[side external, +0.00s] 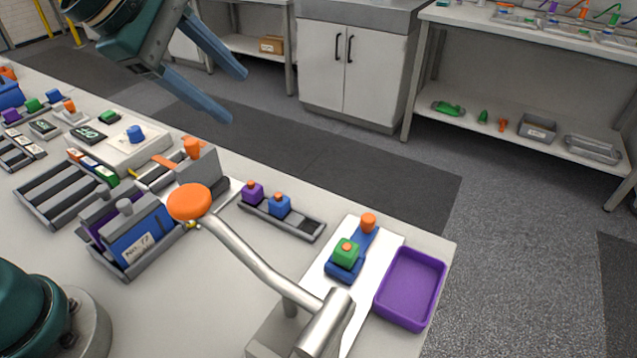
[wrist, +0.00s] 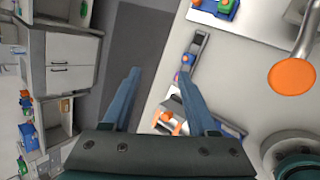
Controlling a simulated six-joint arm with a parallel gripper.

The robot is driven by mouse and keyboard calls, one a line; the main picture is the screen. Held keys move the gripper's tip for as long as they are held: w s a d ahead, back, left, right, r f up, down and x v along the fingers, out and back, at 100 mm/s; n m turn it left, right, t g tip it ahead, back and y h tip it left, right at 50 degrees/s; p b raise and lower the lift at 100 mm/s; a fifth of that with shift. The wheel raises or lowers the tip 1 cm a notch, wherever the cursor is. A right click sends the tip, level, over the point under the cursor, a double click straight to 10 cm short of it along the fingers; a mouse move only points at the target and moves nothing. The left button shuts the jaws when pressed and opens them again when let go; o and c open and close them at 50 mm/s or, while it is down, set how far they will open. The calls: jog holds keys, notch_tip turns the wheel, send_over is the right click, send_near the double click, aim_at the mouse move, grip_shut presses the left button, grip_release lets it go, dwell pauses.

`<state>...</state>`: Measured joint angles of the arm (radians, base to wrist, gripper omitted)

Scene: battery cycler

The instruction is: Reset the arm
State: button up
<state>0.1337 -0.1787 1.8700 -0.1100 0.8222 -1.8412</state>
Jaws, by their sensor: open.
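My gripper (side external: 232,98) is in the upper left of the side external view, raised above the far edge of the bench. Its two blue fingers are spread apart with nothing between them. In the wrist view my gripper (wrist: 162,88) also shows open and empty, with floor and the bench edge beyond the fingers. My arm's base is at the lower left of the side external view.
On the bench (side external: 215,290) stand an orange-knobbed lever (side external: 190,202), a blue block in a holder (side external: 145,240), a rail with purple and blue blocks (side external: 315,228), a green block (side external: 346,252) and a purple tray (side external: 410,288). Open floor lies beyond the bench.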

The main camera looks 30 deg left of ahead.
jog(key=s+a+f+m+y, duration=0.1)
jog(key=s+f+m, duration=0.3)
jog(key=m, duration=0.6)
jog(key=s+a+f+m+g, duration=0.1)
jog(key=s+a+f+m, duration=0.2)
jog(key=s+m, duration=0.6)
jog(key=shift+s+a+f+m+y, duration=0.25)
jog(key=shift+a+f+m+y, duration=0.15)
jog(key=shift+a+m, duration=0.35)
